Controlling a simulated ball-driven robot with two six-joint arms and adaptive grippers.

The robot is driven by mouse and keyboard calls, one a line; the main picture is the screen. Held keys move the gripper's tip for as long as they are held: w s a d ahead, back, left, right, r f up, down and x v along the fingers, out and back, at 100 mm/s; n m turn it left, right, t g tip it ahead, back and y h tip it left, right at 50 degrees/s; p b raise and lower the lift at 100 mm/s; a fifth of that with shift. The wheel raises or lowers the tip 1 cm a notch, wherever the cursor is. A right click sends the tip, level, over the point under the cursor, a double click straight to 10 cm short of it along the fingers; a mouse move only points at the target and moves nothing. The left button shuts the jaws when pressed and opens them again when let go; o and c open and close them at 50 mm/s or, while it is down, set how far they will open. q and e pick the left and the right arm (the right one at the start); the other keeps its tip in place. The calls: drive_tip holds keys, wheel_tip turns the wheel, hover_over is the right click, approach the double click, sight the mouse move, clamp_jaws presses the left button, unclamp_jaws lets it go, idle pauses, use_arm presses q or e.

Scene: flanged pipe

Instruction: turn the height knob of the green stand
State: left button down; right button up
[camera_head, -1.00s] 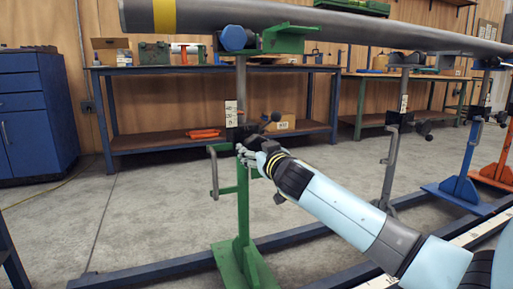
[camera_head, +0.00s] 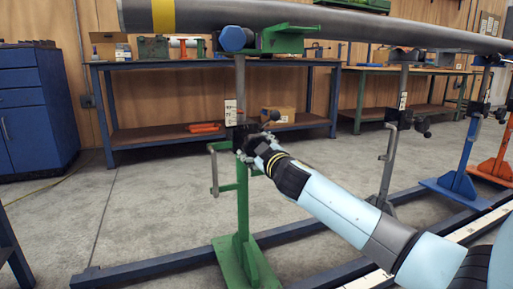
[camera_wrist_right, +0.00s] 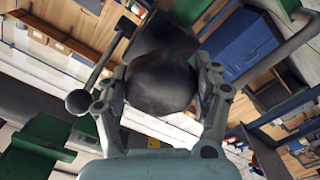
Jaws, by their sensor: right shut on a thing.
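The green stand (camera_head: 242,208) rises from the floor left of centre in the head view, with a scale plate and a dark collar (camera_head: 238,131) near its top. My right gripper (camera_head: 252,150) is at this collar, coming from the right. In the right wrist view, a dark round knob (camera_wrist_right: 160,82) sits between the two fingers of my right gripper (camera_wrist_right: 160,92), which are closed against its sides. In the head view the gripper mostly hides the knob. A thin lever with a ball end (camera_wrist_right: 78,102) sticks out beside it. My left gripper is not in view.
A long grey pipe (camera_head: 370,27) lies across the stand tops. A crank handle (camera_head: 213,170) hangs left of the green post. Grey, blue (camera_head: 465,165) and orange stands are to the right. A blue floor rail (camera_head: 150,265) runs along the base.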

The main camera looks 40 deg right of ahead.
drive_tip(key=o, duration=1.2)
drive_tip(key=v, duration=1.2)
drive_tip(key=shift+f, duration=0.1)
